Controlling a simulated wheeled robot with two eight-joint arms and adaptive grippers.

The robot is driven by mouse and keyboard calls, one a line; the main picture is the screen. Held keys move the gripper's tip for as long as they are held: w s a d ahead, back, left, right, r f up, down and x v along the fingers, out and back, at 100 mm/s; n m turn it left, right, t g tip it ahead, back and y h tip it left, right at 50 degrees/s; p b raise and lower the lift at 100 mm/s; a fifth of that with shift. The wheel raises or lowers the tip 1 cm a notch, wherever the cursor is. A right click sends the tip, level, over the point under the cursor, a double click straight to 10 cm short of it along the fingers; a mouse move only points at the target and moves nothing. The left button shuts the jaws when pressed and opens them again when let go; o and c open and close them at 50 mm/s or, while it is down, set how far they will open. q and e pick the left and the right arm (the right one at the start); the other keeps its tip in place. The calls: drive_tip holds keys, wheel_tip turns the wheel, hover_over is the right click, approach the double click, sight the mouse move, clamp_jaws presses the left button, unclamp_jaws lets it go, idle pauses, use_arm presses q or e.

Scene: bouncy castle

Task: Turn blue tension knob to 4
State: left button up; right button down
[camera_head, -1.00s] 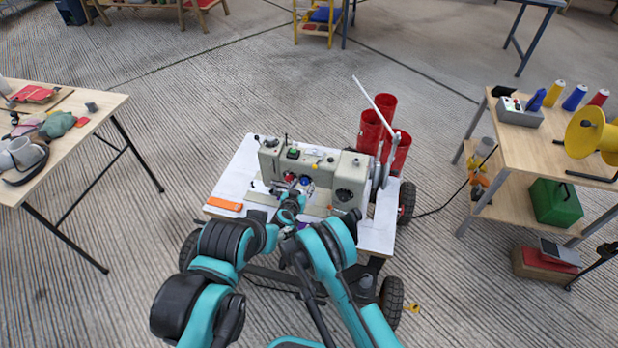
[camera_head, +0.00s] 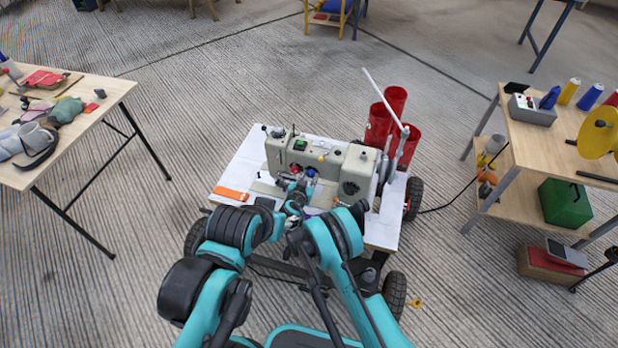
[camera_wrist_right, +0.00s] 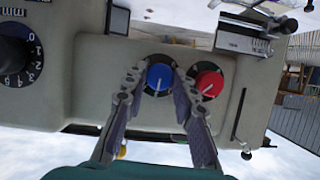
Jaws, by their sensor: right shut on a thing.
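The blue tension knob (camera_wrist_right: 159,77) sits on the front of the grey-beige sewing machine (camera_wrist_right: 80,90), with its white pointer line toward the bottom of the right wrist view. My right gripper (camera_wrist_right: 159,86) has one finger on each side of it and is shut on it. In the head view the blue knob (camera_head: 311,172) shows just beyond my right gripper (camera_head: 300,184). Any scale marks around the knob are too small to read.
A red knob (camera_wrist_right: 209,82) is close beside the right finger. A black numbered dial (camera_wrist_right: 14,55) is at the wrist view's left. The machine stands on a white-topped wheeled cart (camera_head: 245,165) with an orange item (camera_head: 231,193). Red cylinders (camera_head: 379,123) stand behind it.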

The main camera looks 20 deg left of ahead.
drive_tip(key=m, duration=0.1)
drive_tip(key=m+y, duration=0.1)
drive_tip(key=shift+d+m+y, duration=0.2)
drive_tip(key=shift+m+y, duration=0.1)
drive_tip(key=m+t+y, duration=0.1)
drive_tip(key=m+y, duration=0.1)
drive_tip(key=shift+m, duration=0.4)
drive_tip(key=shift+d, duration=0.1)
idle(0.4)
drive_tip(key=c, duration=1.2)
unclamp_jaws()
drive_tip(key=shift+f, duration=0.1)
wheel_tip(320, 180, up, 10)
